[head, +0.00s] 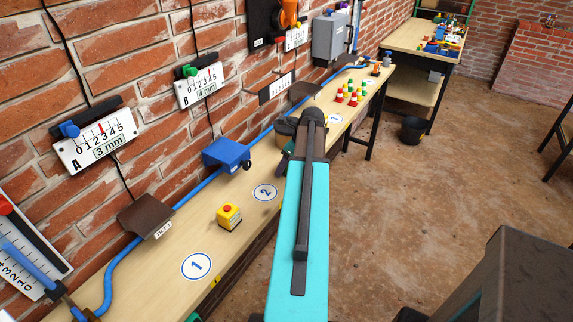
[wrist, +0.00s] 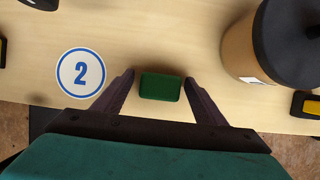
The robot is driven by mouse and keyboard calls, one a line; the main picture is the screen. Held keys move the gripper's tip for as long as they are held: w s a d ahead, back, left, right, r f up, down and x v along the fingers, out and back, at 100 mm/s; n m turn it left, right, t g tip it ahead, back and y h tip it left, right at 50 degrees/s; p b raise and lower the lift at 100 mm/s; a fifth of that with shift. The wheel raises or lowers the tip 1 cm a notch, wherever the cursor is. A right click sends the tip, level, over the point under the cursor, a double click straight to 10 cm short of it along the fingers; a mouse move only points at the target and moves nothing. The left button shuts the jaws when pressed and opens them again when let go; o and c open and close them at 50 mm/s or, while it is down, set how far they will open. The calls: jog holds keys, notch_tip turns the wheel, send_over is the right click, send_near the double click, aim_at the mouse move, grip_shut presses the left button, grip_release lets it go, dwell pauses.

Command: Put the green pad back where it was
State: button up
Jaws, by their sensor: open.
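The green pad (wrist: 160,87) is a small dark green block, seen in the wrist view between the fingers of my gripper (wrist: 159,77) over the pale wooden bench top. My gripper is open, with one finger on each side of the pad and a narrow gap showing at both sides. The pad appears to lie on the bench, near its front edge, to the right of the round "2" marker (wrist: 81,73). In the head view my arm hides most of this spot, and I cannot make out the pad clearly.
A tan cylinder with a dark top (wrist: 277,45) stands close right of my gripper. Along the bench (head: 150,284) are a blue block (head: 227,154), a yellow box with a red button (head: 229,217) and a "1" marker (head: 196,266). Gauges A (head: 96,140) and B (head: 199,86) hang on the brick wall.

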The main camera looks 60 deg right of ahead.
jog(key=shift+r, duration=0.15)
jog(key=b+v, duration=0.2)
jog(key=v, duration=1)
dwell(1.0)
